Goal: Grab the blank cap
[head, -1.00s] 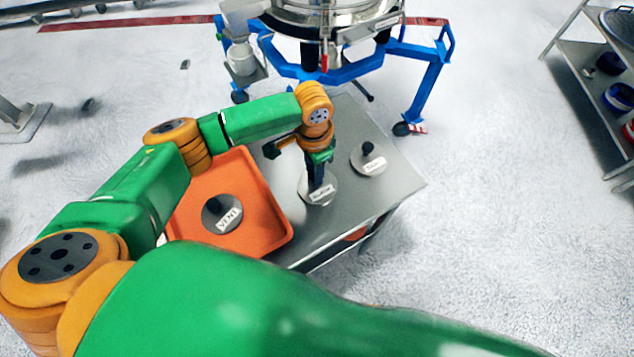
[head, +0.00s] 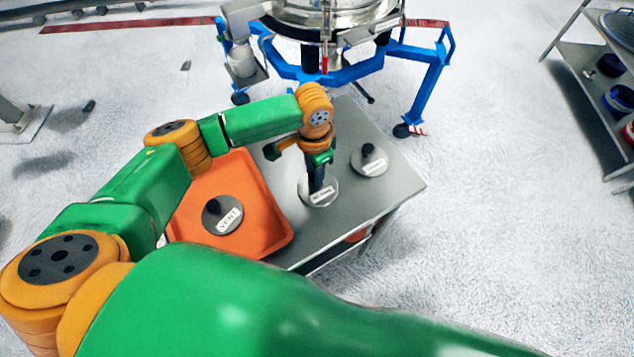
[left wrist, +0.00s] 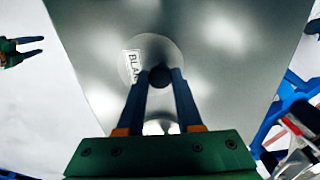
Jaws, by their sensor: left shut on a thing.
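The blank cap (head: 331,188) is a round grey disc with a white label and a dark knob, on the metal table. In the left wrist view the cap (left wrist: 152,48) shows a label reading "BLA", with the rest cut off. My left gripper (head: 316,189) points down over the cap. Its two fingers (left wrist: 160,77) are shut on the dark knob, one on each side. I cannot tell any gap between cap and table. Another gripper, my right one (left wrist: 42,45), shows at the left edge of the left wrist view, with its fingers apart and empty.
An orange tray (head: 264,231) on the table holds a cap labelled VENT (head: 213,224). Another knobbed cap (head: 374,166) lies right of the blank cap. The sifter's blue frame (head: 350,70) stands behind the table (head: 395,187). A shelf rack (head: 590,95) is at the far right.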

